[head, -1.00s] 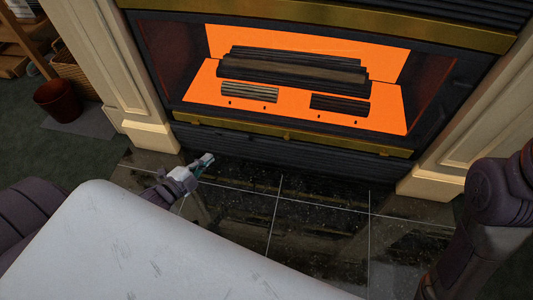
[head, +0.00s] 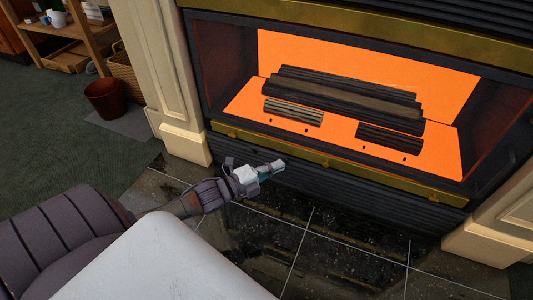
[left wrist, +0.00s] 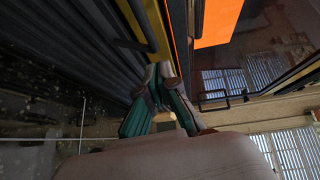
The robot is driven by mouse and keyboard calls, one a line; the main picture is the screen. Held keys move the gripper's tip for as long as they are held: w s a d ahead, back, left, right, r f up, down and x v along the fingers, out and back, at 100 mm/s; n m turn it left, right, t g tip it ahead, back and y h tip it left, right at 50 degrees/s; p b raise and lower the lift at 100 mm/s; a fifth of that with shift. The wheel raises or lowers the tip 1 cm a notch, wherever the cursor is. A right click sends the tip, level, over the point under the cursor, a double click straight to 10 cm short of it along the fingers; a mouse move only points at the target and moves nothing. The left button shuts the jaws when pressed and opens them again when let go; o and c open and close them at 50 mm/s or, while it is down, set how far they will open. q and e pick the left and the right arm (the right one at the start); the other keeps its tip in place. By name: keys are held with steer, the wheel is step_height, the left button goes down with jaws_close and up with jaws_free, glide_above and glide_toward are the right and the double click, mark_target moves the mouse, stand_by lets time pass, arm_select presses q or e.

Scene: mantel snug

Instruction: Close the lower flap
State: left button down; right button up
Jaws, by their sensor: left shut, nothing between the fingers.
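The lower flap (head: 350,201) is the dark slatted panel under the brass strip (head: 325,160) at the bottom of the fireplace. How far it stands open is hard to tell. My left gripper (head: 280,166) is shut and empty in front of the flap's upper left part, just below the brass strip. I cannot tell whether it touches the flap. In the left wrist view the closed teal fingers (left wrist: 161,70) point toward the brass edge (left wrist: 157,28), with the dark slats (left wrist: 65,45) to their left. My right gripper is not in view.
The glowing firebox (head: 350,95) with logs is above the flap. Cream pillars (head: 165,70) flank it. A dark tiled hearth (head: 330,250) lies below and is clear. A red-brown pot (head: 104,98) and a wooden shelf (head: 75,30) are at the far left.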

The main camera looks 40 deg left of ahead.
arm_select(q)
steer(key=shift+w+a, duration=0.3)
steer(key=shift+w, duration=0.3)
